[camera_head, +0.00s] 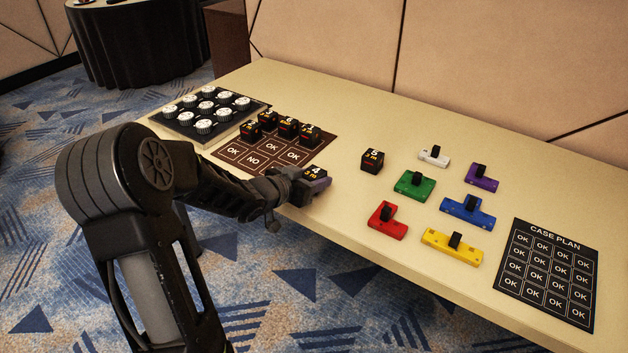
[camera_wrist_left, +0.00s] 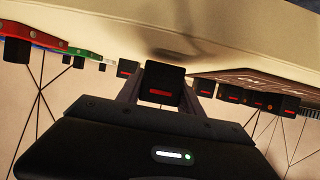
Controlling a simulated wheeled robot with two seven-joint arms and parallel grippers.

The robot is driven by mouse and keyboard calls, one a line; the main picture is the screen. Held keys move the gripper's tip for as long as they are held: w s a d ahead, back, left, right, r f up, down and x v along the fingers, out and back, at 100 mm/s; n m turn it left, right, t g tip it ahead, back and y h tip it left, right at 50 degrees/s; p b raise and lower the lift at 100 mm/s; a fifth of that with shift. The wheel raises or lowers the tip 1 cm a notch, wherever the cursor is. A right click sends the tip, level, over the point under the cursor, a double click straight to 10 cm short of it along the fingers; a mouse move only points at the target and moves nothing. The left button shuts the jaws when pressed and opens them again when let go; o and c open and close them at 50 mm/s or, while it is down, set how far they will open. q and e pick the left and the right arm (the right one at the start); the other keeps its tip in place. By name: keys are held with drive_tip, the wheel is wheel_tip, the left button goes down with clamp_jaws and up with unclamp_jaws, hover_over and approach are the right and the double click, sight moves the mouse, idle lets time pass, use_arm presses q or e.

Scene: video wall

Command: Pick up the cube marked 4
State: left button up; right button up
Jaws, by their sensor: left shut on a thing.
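The black cube marked 4 (camera_head: 315,174) is at the front edge of the table in the head view. My left gripper (camera_head: 309,188) is shut on it, with the fingers on its sides and its top face showing. In the left wrist view the cube (camera_wrist_left: 161,84) sits between the two fingers of my left gripper (camera_wrist_left: 160,95), a dark face with a red mark towards the camera. I cannot tell whether the cube touches the table. My right gripper is not in view.
A cube marked 5 (camera_head: 372,160) stands alone to the right. Several black cubes stand on the brown OK/NO mat (camera_head: 228,157). Colored blocks, such as the green one (camera_head: 414,185), and the CASE PLAN board (camera_head: 548,272) lie farther right. A tray of white knobs (camera_head: 205,108) is at left.

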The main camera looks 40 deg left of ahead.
sight(315, 172)
use_arm(q)
wheel_tip(315, 172, up, 9)
drive_tip(key=p, duration=0.3)
idle(0.5)
